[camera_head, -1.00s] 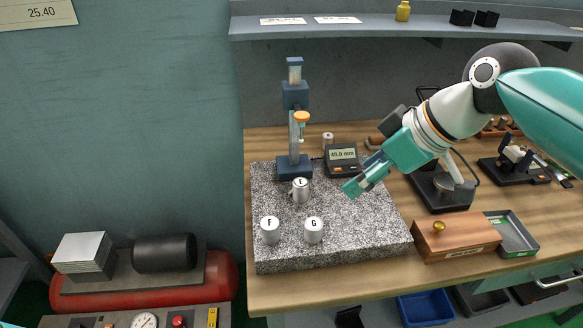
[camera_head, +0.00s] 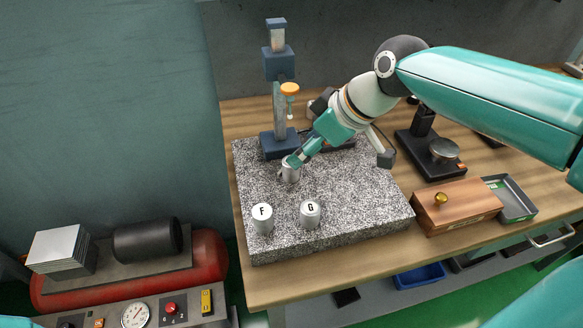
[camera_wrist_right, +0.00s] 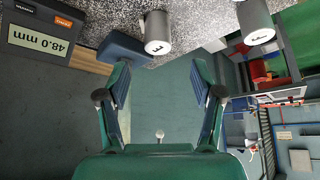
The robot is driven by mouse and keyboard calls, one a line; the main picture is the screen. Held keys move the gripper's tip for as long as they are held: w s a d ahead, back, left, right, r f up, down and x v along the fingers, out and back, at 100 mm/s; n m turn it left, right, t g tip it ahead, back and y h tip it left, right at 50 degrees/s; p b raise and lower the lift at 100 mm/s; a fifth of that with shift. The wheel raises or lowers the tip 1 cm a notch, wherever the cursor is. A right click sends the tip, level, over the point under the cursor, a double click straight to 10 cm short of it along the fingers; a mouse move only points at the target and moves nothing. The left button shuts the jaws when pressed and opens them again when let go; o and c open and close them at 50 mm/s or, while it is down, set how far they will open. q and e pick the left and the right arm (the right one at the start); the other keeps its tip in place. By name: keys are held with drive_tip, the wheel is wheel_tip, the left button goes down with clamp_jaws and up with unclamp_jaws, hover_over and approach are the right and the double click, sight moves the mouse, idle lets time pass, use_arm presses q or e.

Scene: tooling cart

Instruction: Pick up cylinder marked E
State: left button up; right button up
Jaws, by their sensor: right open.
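The metal cylinder marked E (camera_head: 290,174) stands on the speckled granite plate (camera_head: 350,210), in front of the blue column stand. In the head view my right gripper (camera_head: 294,161) is at its top and covers its mark. In the right wrist view cylinder E (camera_wrist_right: 157,38) shows its letter just ahead of the gap between the open fingers of my right gripper (camera_wrist_right: 160,70). Nothing is held. My left gripper is not in view.
Cylinders F (camera_head: 262,218) and G (camera_head: 310,213) stand on the plate in front of E. The blue stand (camera_head: 279,110) rises close behind E. The display unit reading 48.0 mm (camera_wrist_right: 38,40) is near the gripper. A wooden box (camera_head: 458,207) sits to the right. The plate's right front is clear.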

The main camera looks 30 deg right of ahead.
sight(291, 169)
drive_tip(key=x, duration=0.7)
drive_tip(key=shift+d+f, duration=0.15)
drive_tip(key=shift+f, duration=0.05)
clamp_jaws()
